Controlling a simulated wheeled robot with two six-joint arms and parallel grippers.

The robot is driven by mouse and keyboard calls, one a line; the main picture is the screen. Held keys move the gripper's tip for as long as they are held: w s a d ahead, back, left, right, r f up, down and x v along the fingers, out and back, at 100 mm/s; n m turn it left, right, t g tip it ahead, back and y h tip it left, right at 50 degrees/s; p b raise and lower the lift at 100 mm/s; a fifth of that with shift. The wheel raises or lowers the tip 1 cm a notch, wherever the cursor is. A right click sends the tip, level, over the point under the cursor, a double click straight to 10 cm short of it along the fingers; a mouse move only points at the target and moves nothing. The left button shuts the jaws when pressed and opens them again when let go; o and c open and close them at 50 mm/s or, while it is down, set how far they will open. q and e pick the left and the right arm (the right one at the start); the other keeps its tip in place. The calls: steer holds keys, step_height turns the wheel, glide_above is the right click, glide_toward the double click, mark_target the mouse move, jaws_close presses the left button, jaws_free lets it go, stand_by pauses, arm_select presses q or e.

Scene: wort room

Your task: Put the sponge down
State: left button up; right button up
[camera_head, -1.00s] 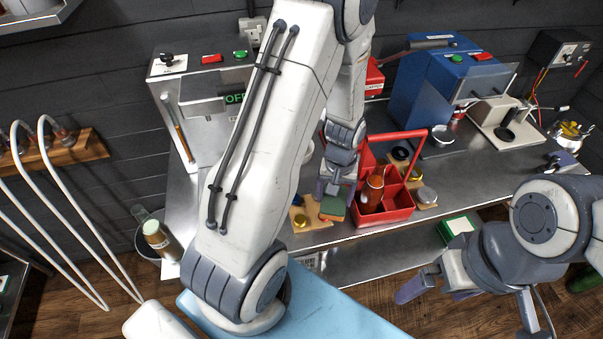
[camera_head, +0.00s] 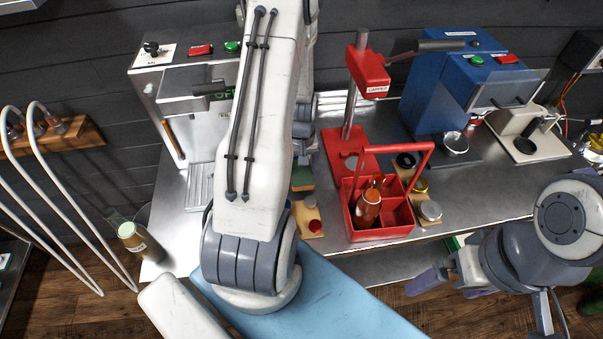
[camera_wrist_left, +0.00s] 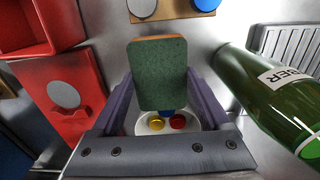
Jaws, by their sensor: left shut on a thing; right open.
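The sponge (camera_wrist_left: 158,75), dark green with an orange-brown edge, is between the two fingers of my left gripper (camera_wrist_left: 162,98), which is shut on it. In the head view the sponge (camera_head: 303,178) shows partly beside my left arm, left of the red capper. My left gripper (camera_head: 303,150) is mostly hidden there. In the left wrist view the sponge is over the metal worktop (camera_wrist_left: 110,50), in front of a white dish (camera_wrist_left: 143,127) with caps; contact with the top cannot be told. My right gripper (camera_head: 450,284) is open and empty, at the counter's front edge.
The capper (camera_head: 345,150) and a red carrier (camera_head: 383,235) holding a brown bottle stand to the right. A wooden board (camera_head: 309,229) with caps is at the front edge.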

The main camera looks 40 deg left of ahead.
mark_target(301, 172)
arm_select(q)
step_height(301, 172, down, 3)
steer(key=shift+r, duration=0.1)
steer(key=shift+s+f, duration=0.1)
steer(key=shift+f, duration=0.1)
steer(key=o, duration=1.3)
steer(key=shift+r+p, duration=0.25)
steer(key=shift+p, duration=0.05)
steer(key=shift+r, duration=0.2)
step_height(301, 172, up, 12)
steer(key=b, duration=0.3)
steer(key=shift+f, duration=0.25)
steer(key=shift+f, duration=0.1)
